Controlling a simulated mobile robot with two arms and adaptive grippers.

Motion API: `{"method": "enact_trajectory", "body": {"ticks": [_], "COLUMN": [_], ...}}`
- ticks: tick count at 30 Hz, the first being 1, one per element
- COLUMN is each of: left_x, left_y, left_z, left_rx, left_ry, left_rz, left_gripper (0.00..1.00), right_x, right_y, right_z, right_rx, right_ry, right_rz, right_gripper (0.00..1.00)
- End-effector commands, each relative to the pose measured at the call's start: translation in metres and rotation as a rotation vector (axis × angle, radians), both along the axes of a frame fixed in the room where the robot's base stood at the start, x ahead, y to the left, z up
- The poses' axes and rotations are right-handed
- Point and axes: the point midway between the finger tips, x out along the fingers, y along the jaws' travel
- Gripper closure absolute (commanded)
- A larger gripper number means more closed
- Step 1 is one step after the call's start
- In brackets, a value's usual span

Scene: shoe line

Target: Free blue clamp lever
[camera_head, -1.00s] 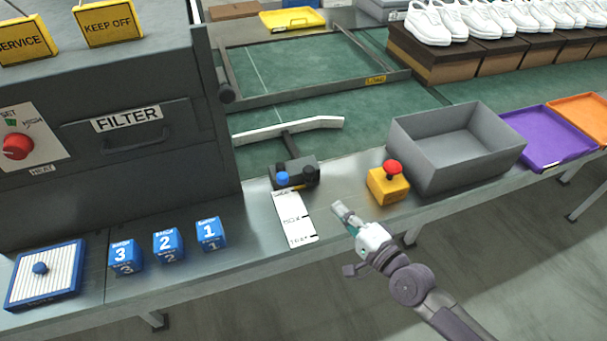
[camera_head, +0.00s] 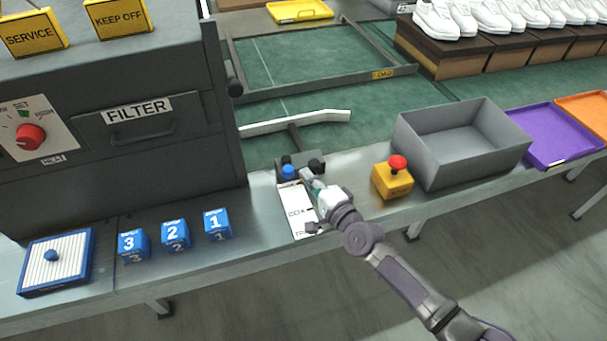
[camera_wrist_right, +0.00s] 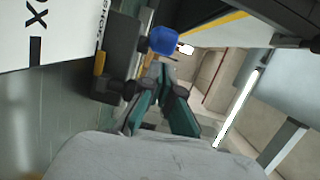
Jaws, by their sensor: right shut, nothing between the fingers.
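The blue clamp lever shows as a round blue knob (camera_head: 289,172) on the front of a dark clamp block (camera_head: 303,157) at the table's back edge. A black knob (camera_head: 316,165) sits to its right. My right gripper (camera_head: 306,174) is shut and empty, its fingertips just right of the blue knob. In the right wrist view, the blue knob (camera_wrist_right: 162,40) is just beyond the fingertips (camera_wrist_right: 160,72). I cannot tell whether they touch it. A white bar (camera_head: 310,121) joins the block by a dark stem and reaches over the green belt. My left gripper is not in view.
A white printed card (camera_head: 298,212) lies under my right gripper. A yellow box with a red button (camera_head: 392,180) and a grey bin (camera_head: 455,165) stand to the right. Blue numbered cubes (camera_head: 175,234) stand left. A dark filter machine (camera_head: 120,170) fills the left.

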Motion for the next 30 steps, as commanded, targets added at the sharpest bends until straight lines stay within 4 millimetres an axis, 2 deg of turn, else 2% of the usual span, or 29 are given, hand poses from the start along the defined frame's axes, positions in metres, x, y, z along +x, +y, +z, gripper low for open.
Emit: {"method": "enact_trajectory", "body": {"ticks": [6,17,30], "left_x": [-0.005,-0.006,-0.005], "left_y": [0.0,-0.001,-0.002], "left_z": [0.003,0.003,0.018], "left_rx": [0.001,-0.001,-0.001], "left_ry": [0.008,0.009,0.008], "left_rz": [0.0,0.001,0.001], "left_gripper": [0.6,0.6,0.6], "right_x": [0.002,0.002,-0.002], "right_y": [0.011,0.012,0.017], "right_z": [0.0,0.0,0.0], "right_rx": [-0.001,0.0,0.0], "right_ry": [-0.001,0.0,0.001], "right_rz": [0.0,-0.002,-0.071], "right_gripper": [1.0,1.0,1.0]}}
